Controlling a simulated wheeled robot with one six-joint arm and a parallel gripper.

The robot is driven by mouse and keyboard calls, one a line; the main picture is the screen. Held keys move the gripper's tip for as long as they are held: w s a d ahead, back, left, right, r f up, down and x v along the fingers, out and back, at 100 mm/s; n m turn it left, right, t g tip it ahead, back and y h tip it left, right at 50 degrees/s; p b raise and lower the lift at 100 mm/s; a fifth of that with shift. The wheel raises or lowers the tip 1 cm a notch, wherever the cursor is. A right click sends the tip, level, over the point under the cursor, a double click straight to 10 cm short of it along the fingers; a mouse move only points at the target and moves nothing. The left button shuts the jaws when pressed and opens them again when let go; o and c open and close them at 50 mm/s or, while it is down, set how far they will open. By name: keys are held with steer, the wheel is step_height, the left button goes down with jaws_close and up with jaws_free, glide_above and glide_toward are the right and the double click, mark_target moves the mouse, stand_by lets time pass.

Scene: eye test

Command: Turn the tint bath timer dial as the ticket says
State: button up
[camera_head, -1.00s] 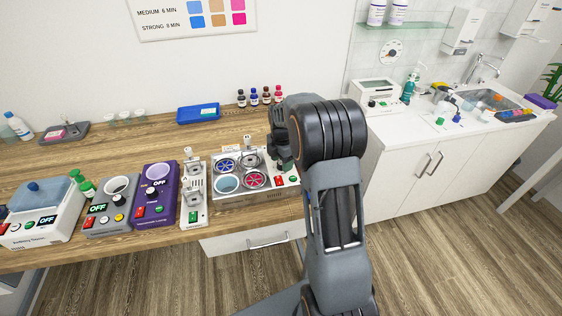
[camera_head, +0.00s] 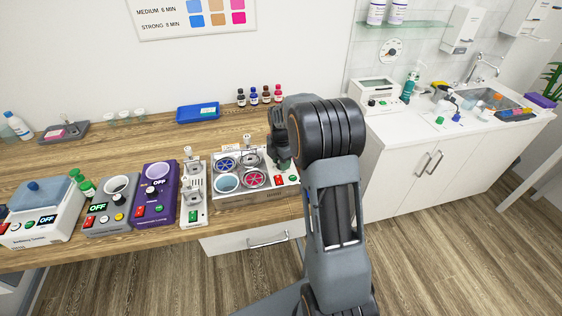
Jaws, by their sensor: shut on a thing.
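The tint bath (camera_head: 262,193) is a silver box on the front right of the wooden worktop. Its top holds several round pots, among them one with pale blue liquid (camera_head: 228,183) and one with a red wheel-like insert (camera_head: 255,179). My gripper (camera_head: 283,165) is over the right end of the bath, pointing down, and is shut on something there. My gripper and arm hide the thing held, so I cannot see the timer dial or its setting. A small green switch (camera_head: 293,178) shows just right of the fingers. I cannot make out a ticket.
A silver device (camera_head: 194,195), a purple one (camera_head: 156,195) and a grey one (camera_head: 110,205) stand left of the bath. A blue tray (camera_head: 198,113) and small bottles (camera_head: 260,97) are behind. A wall chart (camera_head: 192,18) shows minutes. Bare wood lies between.

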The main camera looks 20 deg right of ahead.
steer(key=shift+m, duration=0.3)
steer(key=m, duration=0.2)
steer(key=shift+m+b, duration=0.4)
steer(key=m, duration=0.4)
steer(key=shift+m+b, duration=0.3)
steer(key=m, duration=0.8)
steer(key=shift+b, duration=0.4)
steer(key=m, duration=0.6)
steer(key=shift+w+r, duration=0.1)
steer(key=m, duration=0.7)
steer(key=shift+b, duration=0.3)
steer(key=o, duration=0.9)
